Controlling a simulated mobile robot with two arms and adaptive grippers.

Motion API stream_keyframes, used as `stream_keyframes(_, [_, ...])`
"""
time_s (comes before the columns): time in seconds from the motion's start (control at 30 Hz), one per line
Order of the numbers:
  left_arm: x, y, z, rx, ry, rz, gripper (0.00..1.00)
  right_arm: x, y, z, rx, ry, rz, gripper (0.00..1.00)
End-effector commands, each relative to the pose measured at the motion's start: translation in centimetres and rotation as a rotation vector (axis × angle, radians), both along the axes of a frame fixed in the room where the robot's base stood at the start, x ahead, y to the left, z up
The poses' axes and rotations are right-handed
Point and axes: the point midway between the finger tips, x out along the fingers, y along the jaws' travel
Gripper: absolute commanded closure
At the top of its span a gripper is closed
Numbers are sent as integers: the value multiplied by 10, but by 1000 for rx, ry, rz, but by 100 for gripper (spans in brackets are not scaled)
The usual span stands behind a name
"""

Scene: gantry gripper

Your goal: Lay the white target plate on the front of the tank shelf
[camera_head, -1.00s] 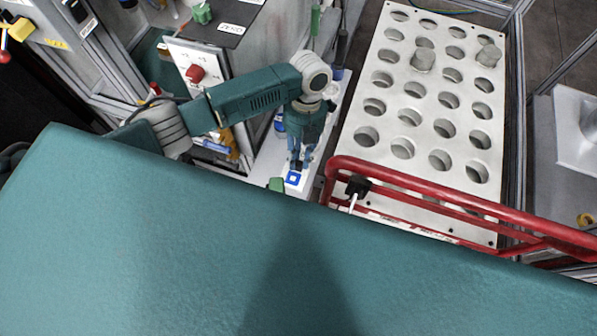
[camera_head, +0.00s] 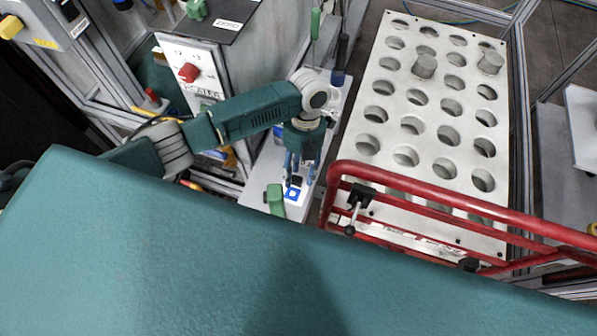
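The white target plate (camera_head: 299,197) carries a blue square mark and a small black piece. It is at the front end of the narrow white tank shelf (camera_head: 262,172), and looks to lie flat there; its contact with the shelf is too small to tell. My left gripper (camera_head: 299,180) points down over the plate's far part, its blue fingers apart on either side of the black piece. The fingers look open. My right gripper is out of view.
A green block (camera_head: 274,199) stands just left of the plate. Green and dark-handled tools (camera_head: 339,62) stand at the shelf's far end. A red rail (camera_head: 450,206) and a white rack with many holes (camera_head: 385,128) are to the right. My teal body fills the foreground.

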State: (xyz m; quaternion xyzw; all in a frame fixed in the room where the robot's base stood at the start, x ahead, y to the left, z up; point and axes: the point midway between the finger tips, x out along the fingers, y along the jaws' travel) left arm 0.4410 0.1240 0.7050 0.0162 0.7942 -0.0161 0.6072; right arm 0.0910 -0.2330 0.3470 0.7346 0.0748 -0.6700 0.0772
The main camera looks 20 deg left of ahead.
Motion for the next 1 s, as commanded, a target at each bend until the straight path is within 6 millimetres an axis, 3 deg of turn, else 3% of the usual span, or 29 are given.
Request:
stream_keyframes(0.33, [4, 0, 11, -1, -3, 0, 60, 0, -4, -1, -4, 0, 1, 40])
stream_keyframes(0.8, [28, -1, 99, -1, -2, 0, 60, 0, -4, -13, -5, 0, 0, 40])
stream_keyframes(1.0, [31, -1, 116, -1, 0, -1, 60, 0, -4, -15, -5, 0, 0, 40])
